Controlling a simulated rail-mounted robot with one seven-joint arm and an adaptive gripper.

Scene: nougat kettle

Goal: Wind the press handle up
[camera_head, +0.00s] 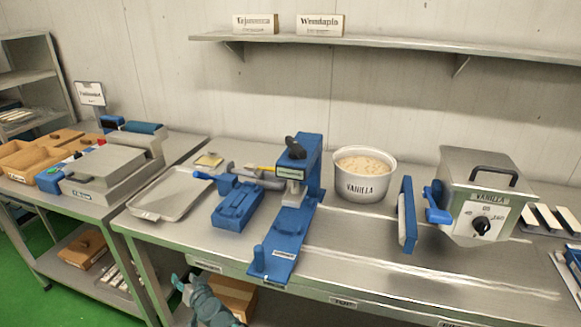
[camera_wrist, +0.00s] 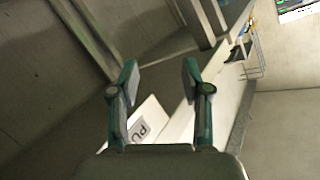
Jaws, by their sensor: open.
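The blue press (camera_head: 297,185) stands on the steel table in the head view, with a flat blue base running to the front edge and a dark knob (camera_head: 294,148) on top. A grey bar with a blue grip (camera_head: 203,175) reaches out to its left, roughly level; I take this to be the press handle. My gripper (camera_head: 205,300) is low in front of the table, below its edge and well apart from the press. In the wrist view my gripper (camera_wrist: 158,82) is open, with nothing between its fingers. The press is not recognisable there.
A blue block (camera_head: 237,206) and a metal tray (camera_head: 172,193) lie left of the press. A white vanilla tub (camera_head: 364,175) and a steel kettle box (camera_head: 482,195) stand to its right. A shelf (camera_head: 400,42) runs above. A white card marked "PU" (camera_wrist: 145,122) shows beyond my fingers.

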